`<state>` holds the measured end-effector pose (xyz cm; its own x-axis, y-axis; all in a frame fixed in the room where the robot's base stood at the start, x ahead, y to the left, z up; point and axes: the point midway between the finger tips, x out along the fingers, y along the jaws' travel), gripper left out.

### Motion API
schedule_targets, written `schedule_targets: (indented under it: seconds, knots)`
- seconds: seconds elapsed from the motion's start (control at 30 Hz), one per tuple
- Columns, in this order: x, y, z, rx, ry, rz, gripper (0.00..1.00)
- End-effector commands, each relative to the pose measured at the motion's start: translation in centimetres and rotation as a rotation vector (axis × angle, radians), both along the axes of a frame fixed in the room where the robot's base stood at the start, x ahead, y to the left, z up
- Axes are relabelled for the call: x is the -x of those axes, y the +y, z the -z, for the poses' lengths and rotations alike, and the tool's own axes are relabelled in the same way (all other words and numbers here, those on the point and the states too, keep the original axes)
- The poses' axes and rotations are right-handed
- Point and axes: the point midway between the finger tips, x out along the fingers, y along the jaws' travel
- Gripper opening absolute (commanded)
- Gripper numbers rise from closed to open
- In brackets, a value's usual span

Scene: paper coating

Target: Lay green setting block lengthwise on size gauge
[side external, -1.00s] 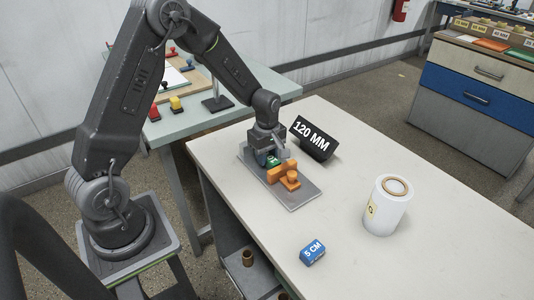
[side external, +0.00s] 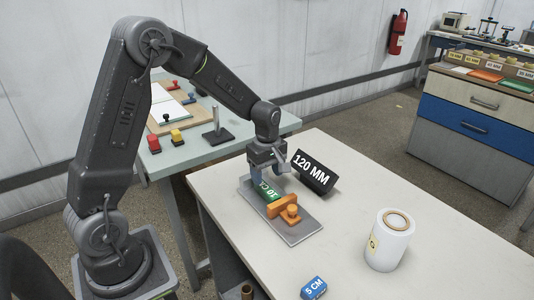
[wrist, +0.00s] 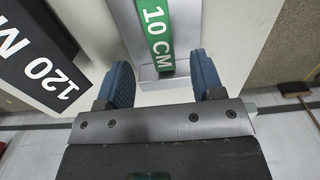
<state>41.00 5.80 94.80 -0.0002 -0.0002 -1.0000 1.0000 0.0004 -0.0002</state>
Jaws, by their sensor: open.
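The green setting block (side external: 268,191), marked 10 CM, lies on the grey plate of the size gauge (side external: 300,229). Its long side runs along the plate, with one end by the orange stop (side external: 283,206); I cannot tell whether they touch. In the wrist view the green block (wrist: 157,36) lies along the gauge plate (wrist: 127,20), ahead of the fingers. My gripper (side external: 269,176) is open and empty just above the far end of the block.
A black block marked 120 MM (side external: 314,173) lies tilted beside the gauge on the right. A white roll (side external: 388,247) stands on the right of the table. A blue 5 CM block (side external: 314,287) lies near the front edge. The table between them is clear.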

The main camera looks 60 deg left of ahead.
Motion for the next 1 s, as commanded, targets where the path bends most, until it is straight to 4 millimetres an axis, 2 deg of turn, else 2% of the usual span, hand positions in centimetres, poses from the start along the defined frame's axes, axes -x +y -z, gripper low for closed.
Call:
schedule_targets:
  seconds: [0.03,0.1,0.33,0.5,0.87,1.0]
  knots:
    - [-0.1,0.0,-1.4,-0.002,-0.006,0.0,0.61]
    - [-0.1,0.0,-2.9,-0.002,-0.006,0.0,0.61]
    - [-0.1,0.0,-6.5,-0.001,-0.002,0.0,0.61]
    - [0.0,0.0,-7.6,0.0,-0.001,0.0,0.61]
    - [0.0,0.0,-7.8,0.0,-0.002,0.004,0.61]
    - [1.0,-1.0,-9.3,-0.01,-0.034,0.095,0.61]
